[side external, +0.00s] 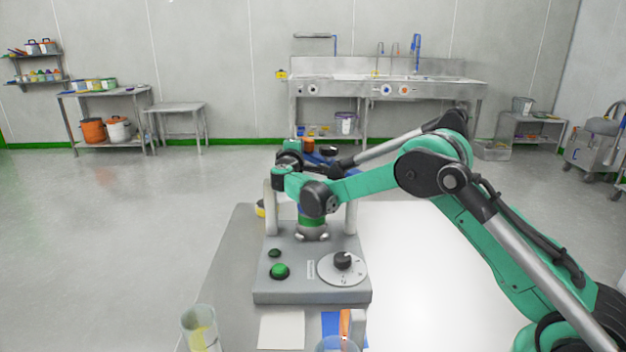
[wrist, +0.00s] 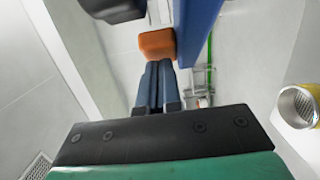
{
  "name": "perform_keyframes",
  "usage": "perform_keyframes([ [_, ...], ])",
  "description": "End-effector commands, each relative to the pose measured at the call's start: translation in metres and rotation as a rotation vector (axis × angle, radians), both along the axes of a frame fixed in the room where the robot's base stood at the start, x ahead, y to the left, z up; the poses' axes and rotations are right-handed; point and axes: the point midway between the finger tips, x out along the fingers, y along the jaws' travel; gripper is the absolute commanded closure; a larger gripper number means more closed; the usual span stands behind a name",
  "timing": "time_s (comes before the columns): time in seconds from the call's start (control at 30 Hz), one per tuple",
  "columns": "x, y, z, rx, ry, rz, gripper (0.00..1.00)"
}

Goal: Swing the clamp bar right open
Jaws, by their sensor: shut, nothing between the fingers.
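The clamp bar (wrist: 197,30) is a blue bar with an orange end block (wrist: 157,44) in the wrist view. In the side view, a blue part of the bar (side external: 318,158) and the orange block (side external: 308,145) show behind my wrist, above the grey machine (side external: 313,293). The rest of the bar is hidden by my arm. My gripper (wrist: 154,66) is shut and empty. Its fingertips are right by the orange block in the wrist view; I cannot tell whether they touch it.
The machine has two pale posts, a green button (side external: 279,271) and a dial (side external: 342,268). A clear beaker (side external: 200,328) with yellow contents stands at the front left of the bench. A yellow cylinder with a metal mesh end (wrist: 300,105) is at the wrist view's right. The white bench right of the machine is clear.

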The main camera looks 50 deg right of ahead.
Motion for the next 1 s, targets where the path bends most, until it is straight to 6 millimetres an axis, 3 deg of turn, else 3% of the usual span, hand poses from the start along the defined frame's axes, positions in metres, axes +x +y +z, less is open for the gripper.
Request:
perform_keyframes([
  [0.4, -0.001, -0.038, 0.0, 0.0, -0.001, -0.251, 1.0],
  [0.6, -0.006, -0.057, 0.0, 0.0, -0.001, -0.258, 1.0],
  [1.0, -0.013, -0.075, 0.0, -0.001, -0.001, -0.383, 1.0],
])
